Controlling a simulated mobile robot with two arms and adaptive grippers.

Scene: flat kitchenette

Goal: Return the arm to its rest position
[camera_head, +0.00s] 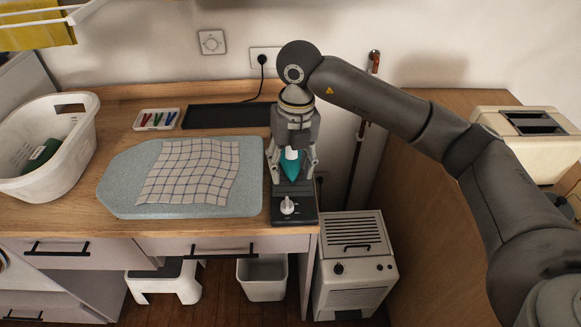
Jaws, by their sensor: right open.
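My right gripper (292,168) points down at the right end of the counter, at the end of my right arm, which reaches in from the right. Its fingers are open and straddle a teal and white object (290,168), perhaps an iron. Whether the fingers touch it I cannot tell. The teal object sits on a black stand (303,214) with a white knob at its front. The gripper hides the top of the teal object and part of the stand. My left gripper is not in view.
A grey-blue board (120,182) with a checked cloth (190,172) lies left of the gripper. A white basket (82,150) stands far left. Behind are a black tray (225,116) and a small pen tray (157,119). A toaster (530,138) stands at the right.

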